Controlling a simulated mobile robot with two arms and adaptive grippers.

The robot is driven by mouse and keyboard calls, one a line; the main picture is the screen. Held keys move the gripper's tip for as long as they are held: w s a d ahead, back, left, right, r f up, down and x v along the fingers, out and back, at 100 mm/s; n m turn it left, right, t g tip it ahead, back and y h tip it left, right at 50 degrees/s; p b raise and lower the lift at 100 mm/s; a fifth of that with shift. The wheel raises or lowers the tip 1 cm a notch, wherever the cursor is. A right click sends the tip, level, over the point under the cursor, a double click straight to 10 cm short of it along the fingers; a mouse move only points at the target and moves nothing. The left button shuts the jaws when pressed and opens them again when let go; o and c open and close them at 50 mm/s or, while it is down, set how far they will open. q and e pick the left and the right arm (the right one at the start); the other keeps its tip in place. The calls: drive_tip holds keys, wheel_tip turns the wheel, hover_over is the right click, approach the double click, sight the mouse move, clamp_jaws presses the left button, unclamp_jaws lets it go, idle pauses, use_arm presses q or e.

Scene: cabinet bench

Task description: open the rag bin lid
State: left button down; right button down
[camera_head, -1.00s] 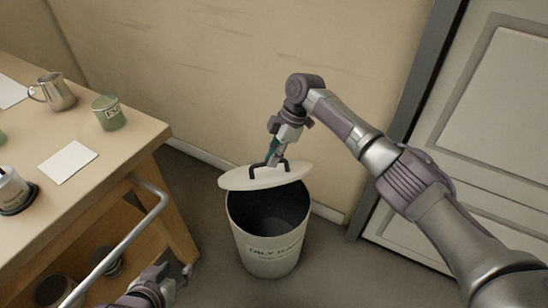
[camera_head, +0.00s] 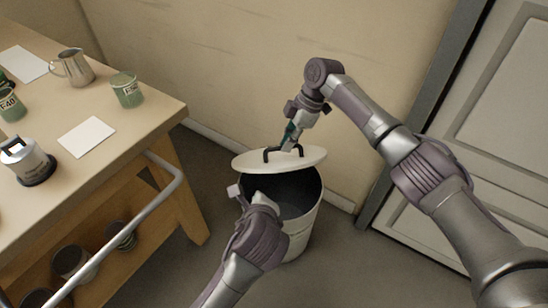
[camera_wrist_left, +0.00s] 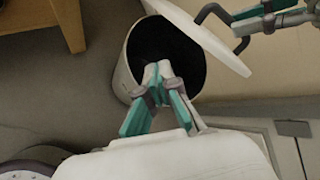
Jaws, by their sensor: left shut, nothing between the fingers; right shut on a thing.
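The rag bin (camera_head: 309,222) stands on the floor between the bench and the door, with a dark interior. Its white lid (camera_head: 255,161) is raised and tilted above the back of the opening. My right gripper (camera_head: 287,146) is shut on the black lid handle (camera_head: 269,152); the handle and right fingers also show in the left wrist view at the upper right. My left gripper (camera_wrist_left: 158,75) is shut and empty, its tips over the bin's opening in the left wrist view. In the head view my left arm hides the bin's front left.
A wooden bench (camera_head: 150,105) at left carries a metal jug (camera_head: 76,69), green tins (camera_head: 127,90) and a white card (camera_head: 87,136). A metal rail (camera_head: 150,203) runs along its front. A white door (camera_head: 495,130) is at right.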

use_arm(q)
drive_tip(key=w+d+r+m+t+y, duration=0.1)
drive_tip(key=w+d+r+m+t, duration=0.3)
drive_tip(key=m, duration=0.5)
use_arm(e)
drive_tip(key=shift+w+f, duration=0.1)
drive_tip(key=shift+f, duration=0.2)
use_arm(q)
drive_tip(key=g, duration=0.1)
approach(271, 149)
drive_tip(key=x, duration=0.4)
drive_tip(key=f+x, duration=0.1)
drive_tip(key=x, duration=0.1)
drive_tip(key=shift+d+f, duration=0.1)
drive_tip(key=shift+f, duration=0.15)
drive_tip(key=shift+w+r, duration=0.55)
drive_tip(key=shift+r, duration=0.05)
